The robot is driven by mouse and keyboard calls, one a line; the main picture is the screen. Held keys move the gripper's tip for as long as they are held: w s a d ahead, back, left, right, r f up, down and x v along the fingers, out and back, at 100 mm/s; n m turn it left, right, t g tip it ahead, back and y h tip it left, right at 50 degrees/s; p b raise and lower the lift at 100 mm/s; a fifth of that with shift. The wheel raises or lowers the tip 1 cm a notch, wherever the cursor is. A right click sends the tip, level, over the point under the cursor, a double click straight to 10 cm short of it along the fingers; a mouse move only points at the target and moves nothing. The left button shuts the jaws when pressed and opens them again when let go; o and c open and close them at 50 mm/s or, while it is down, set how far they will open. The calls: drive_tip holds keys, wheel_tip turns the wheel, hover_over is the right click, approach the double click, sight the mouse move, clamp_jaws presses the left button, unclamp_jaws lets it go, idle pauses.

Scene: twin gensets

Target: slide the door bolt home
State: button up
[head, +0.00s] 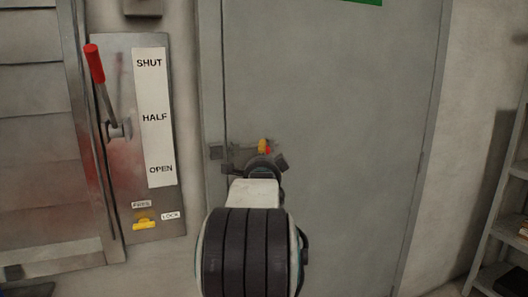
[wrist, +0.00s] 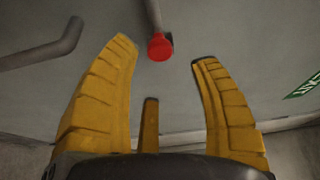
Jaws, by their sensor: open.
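The grey door (head: 335,110) is closed in the head view. Its bolt shows as dark metal pieces (head: 215,152) by the door's left edge, largely hidden behind my arm. In the wrist view a red knob (wrist: 160,47) on the end of a grey rod (wrist: 153,14) appears between the tips of my gripper (wrist: 163,52). The yellow fingers are spread, with visible gaps on both sides of the knob. A bit of yellow finger and red shows above my arm in the head view. I cannot tell how far the bolt reaches into its keeper.
Left of the door is a panel with a red-handled lever (head: 96,65), a SHUT/HALF/OPEN label (head: 155,115) and a yellow latch (head: 144,224). A shelf (head: 505,215) stands at the right. A bent dark bar (wrist: 45,45) shows left in the wrist view.

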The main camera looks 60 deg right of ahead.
sight(257, 149)
drive_tip(key=shift+m, duration=0.5)
drive_tip(key=shift+p+x, duration=1.25)
drive_tip(key=shift+x, duration=2.4)
drive_tip(key=shift+c, duration=0.3)
clamp_jaws()
